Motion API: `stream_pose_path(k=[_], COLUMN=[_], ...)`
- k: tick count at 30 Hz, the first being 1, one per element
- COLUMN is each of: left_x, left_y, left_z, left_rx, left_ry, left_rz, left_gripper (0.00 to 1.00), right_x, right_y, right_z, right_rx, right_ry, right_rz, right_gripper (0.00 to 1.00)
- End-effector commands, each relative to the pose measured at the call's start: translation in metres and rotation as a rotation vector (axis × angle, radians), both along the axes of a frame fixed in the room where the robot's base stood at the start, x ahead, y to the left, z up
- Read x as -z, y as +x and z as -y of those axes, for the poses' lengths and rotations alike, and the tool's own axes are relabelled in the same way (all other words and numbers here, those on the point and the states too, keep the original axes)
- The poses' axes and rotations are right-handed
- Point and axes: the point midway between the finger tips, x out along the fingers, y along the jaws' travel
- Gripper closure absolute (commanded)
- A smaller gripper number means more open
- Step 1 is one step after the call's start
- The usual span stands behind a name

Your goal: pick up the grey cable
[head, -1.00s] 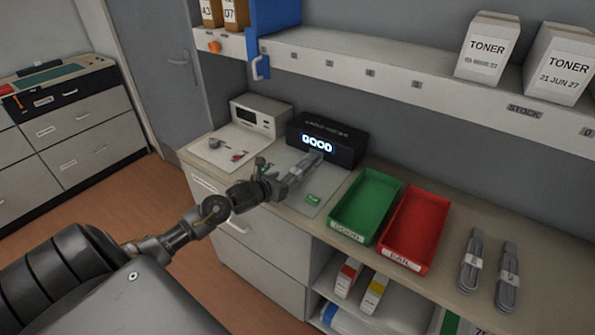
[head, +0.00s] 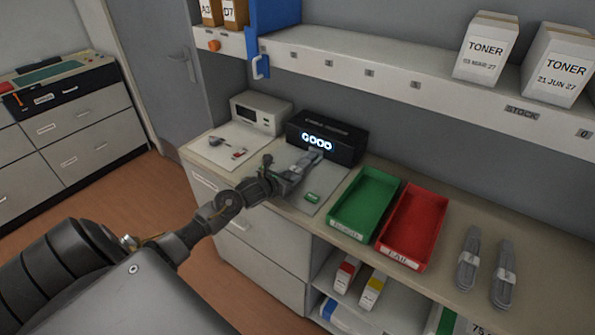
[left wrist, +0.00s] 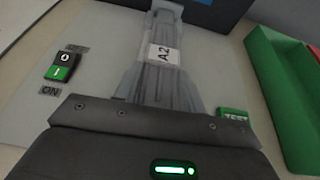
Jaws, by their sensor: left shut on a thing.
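A grey cable with a white A2 label (left wrist: 165,65) lies bundled on the pale tester plate, its far end reaching the dark tester box. It also shows in the head view (head: 312,155), partly hidden by my gripper. My left gripper (head: 291,172) is shut on this cable, low over the plate. In the left wrist view the dark gripper body hides the cable's near end. The tester box (head: 325,138) has a lit display that reads GOOD. My right gripper is not in view.
A green tray (head: 343,232) and a red tray (head: 399,259) stand right of the tester, both empty. Two more grey cable bundles (head: 467,260) (head: 504,277) lie farther right. A green TEST button (head: 312,197) and a rocker switch (left wrist: 63,66) are close to the gripper. A shelf (head: 400,85) runs above.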

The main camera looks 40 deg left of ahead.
Motion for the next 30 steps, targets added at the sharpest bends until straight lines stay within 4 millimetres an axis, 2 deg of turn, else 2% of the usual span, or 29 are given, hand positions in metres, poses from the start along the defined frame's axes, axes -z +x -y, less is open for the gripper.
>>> stream_pose_path(k=[8,14,20,30], left_x=[-0.003,-0.021,-0.056,-0.128], left_y=[0.000,0.001,0.001,0.001], left_z=[-0.001,-0.001,-0.001,-0.001], left_rx=[0.000,0.002,0.003,0.000], left_ry=[0.001,0.003,0.004,0.006], left_rz=[0.002,0.004,0.006,0.007], left_gripper=[0.92,0.92,0.92,0.92], right_x=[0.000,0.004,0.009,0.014], right_y=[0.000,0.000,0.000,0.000], right_z=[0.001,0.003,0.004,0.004], right_rx=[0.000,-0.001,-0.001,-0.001], right_ry=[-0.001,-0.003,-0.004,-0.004], right_rz=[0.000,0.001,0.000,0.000], right_gripper=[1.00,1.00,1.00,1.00])
